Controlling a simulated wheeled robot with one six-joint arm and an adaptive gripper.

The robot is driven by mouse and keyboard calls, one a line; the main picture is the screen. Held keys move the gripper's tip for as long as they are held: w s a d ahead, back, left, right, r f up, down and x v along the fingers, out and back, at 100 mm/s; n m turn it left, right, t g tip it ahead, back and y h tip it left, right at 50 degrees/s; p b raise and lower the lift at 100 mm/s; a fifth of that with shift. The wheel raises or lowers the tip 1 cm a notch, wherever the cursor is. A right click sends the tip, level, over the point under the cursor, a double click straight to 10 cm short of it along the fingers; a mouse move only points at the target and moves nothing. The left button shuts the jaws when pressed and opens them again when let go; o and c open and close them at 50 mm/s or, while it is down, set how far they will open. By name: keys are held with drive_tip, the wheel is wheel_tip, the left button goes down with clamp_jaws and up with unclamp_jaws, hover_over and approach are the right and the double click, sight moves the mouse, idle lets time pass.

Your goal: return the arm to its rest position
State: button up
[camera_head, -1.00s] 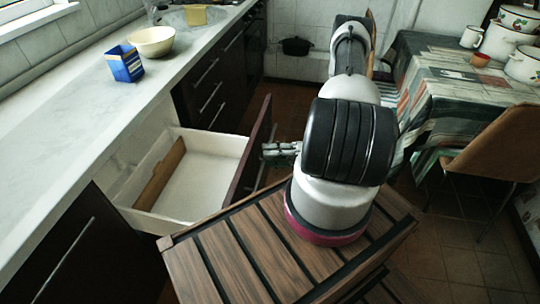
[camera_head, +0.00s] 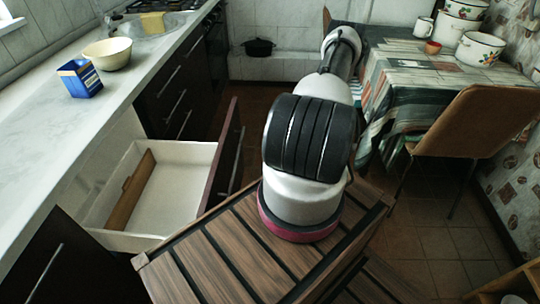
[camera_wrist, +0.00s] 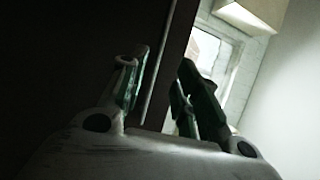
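My arm (camera_head: 306,140) rises from the wooden-slatted top of my base, its dark ribbed joint in the middle of the head view. My gripper is hidden behind the arm there. In the wrist view my gripper (camera_wrist: 163,72) shows two green-grey fingers apart, with no held object visible between them. A dark panel (camera_wrist: 70,60) fills the left of that view, and a thin pale strip runs behind the gap between the fingers.
An open white drawer (camera_head: 185,190) with a brown board inside juts out left of my base. The counter (camera_head: 60,140) holds a blue box (camera_head: 80,78) and a cream bowl (camera_head: 107,53). A chair (camera_head: 475,120) and a table with enamel pots (camera_head: 480,50) stand right. Floor shows between.

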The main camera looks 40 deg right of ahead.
idle(0.4)
drive_tip(key=w+a+r+n+g+h, duration=0.15)
drive_tip(key=r+g+h, duration=0.3)
drive_tip(key=r, duration=0.65)
drive_tip(key=w+a+r+n+g+h, duration=0.15)
drive_tip(key=r+n+g+h, duration=0.35)
drive_tip(key=r, duration=0.6)
drive_tip(key=s+a+r+m+t+h, duration=0.1)
drive_tip(key=s+a+r+t+h, duration=0.1)
drive_tip(key=r, duration=0.7)
drive_tip(key=s+a+r+m+t+h, duration=0.2)
drive_tip(key=s+a+r+t+h, duration=0.1)
drive_tip(key=r+h, duration=0.4)
wheel_tip(320, 180, up, 2)
drive_tip(key=shift+s+a+t, duration=0.2)
drive_tip(key=shift+s+t, duration=0.55)
drive_tip(key=shift+s, duration=0.25)
